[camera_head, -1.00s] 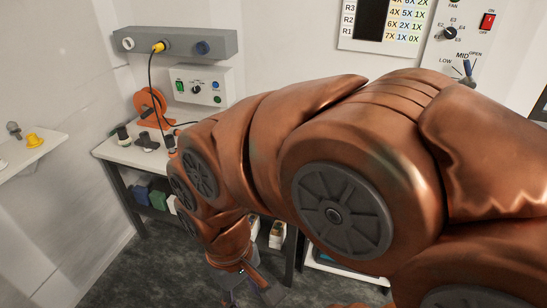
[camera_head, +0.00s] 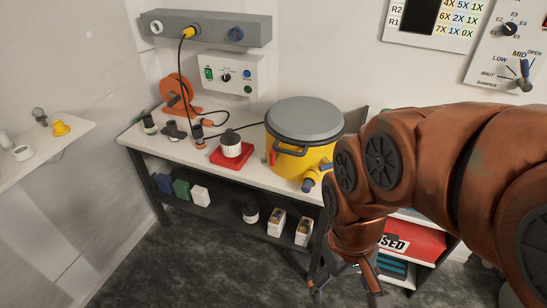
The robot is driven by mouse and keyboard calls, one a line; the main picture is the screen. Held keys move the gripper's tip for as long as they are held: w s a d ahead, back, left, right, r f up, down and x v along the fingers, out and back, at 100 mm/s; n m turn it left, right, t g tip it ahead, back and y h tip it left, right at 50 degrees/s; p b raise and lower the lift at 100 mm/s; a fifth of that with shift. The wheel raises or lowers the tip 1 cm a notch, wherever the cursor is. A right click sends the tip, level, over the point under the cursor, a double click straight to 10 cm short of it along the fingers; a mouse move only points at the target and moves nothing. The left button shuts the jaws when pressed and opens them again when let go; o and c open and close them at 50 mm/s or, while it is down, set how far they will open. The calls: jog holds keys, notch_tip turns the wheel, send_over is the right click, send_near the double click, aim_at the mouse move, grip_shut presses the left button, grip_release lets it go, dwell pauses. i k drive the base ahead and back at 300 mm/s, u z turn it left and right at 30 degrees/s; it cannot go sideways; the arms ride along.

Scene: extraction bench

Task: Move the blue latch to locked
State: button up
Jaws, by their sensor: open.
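A yellow pot (camera_head: 320,158) with a grey lid (camera_head: 305,118) stands on the bench. A small blue part (camera_head: 308,185) sits at the end of a yellow stub low on its front; I cannot tell whether this is the latch or how it is set. A red part (camera_head: 272,157) shows on the pot's left side. My gripper (camera_head: 346,292) hangs low at the bottom of the view, in front of the bench and below its top. Its fingers are spread and empty. My arm hides the bench's right end.
A red base with a white jar (camera_head: 231,146), an orange reel (camera_head: 178,92) and a cable stand left of the pot. Control boxes hang on the wall. The floor at lower left is clear.

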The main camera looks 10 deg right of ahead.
aim_at(327, 165)
jog(key=z, duration=2.35)
jog(key=k, duration=1)
jog(key=u, duration=1.85)
jog(key=i, duration=0.5)
jog(key=u, duration=0.05)
